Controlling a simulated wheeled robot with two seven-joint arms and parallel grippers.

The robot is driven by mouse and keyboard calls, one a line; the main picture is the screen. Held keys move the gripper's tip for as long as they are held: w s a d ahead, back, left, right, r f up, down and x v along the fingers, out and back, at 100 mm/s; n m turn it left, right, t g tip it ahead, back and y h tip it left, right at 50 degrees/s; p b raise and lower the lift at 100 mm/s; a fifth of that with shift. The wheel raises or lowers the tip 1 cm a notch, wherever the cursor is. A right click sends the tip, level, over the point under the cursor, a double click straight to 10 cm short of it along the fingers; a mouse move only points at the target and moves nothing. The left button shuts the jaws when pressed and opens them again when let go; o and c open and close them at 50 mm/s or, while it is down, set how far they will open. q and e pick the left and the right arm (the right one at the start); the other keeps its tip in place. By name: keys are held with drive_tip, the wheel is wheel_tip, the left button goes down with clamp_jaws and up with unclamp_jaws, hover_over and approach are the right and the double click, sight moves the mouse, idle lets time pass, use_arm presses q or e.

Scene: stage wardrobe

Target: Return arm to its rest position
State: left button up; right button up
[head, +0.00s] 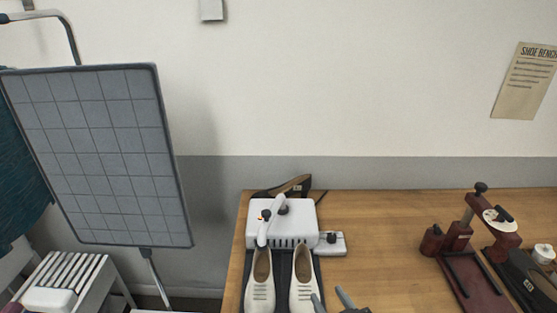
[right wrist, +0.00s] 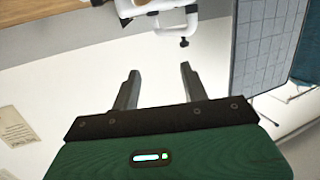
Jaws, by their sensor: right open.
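My right gripper (head: 331,300) shows at the bottom edge of the head view, just right of the pair of white shoes (head: 259,282). Only its grey fingertips and a bit of dark body show there. In the right wrist view its two fingers (right wrist: 160,82) stand wide apart with nothing between them. The fingers look apart from the shoes, though the exact distance is unclear. The shoes sit at the front of a white shoe machine (head: 290,234) with two dark-knobbed levers. Part of a white device (right wrist: 165,18) shows beyond the fingers in the wrist view. My left gripper is not in view.
The wooden bench (head: 390,222) is bare between the machine and a dark red press (head: 463,238) at right. A grey gridded panel (head: 110,155) stands at left, above a white slatted rack (head: 72,275). A dark shoe (head: 285,188) lies behind the machine.

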drive_tip(key=s+d+f+g+h, duration=0.2)
drive_tip(key=s+d+f+g, duration=0.2)
drive_tip(key=s, duration=0.3)
drive_tip(key=s+d+f+m+g+h, duration=0.1)
drive_tip(key=s+d+f+g, duration=0.3)
drive_tip(key=s, duration=0.2)
drive_tip(key=s+d+f+g+h, duration=0.2)
drive_tip(key=s+d+f+g, duration=0.2)
drive_tip(key=s, duration=0.3)
wheel_tip(320, 180, down, 31)
drive_tip(key=g, duration=0.1)
drive_tip(key=s+d+f+g, duration=0.1)
drive_tip(key=s+d+f, duration=0.2)
drive_tip(key=s+f, duration=1.6)
drive_tip(key=shift+s+f, duration=0.2)
drive_tip(key=shift+s, duration=0.05)
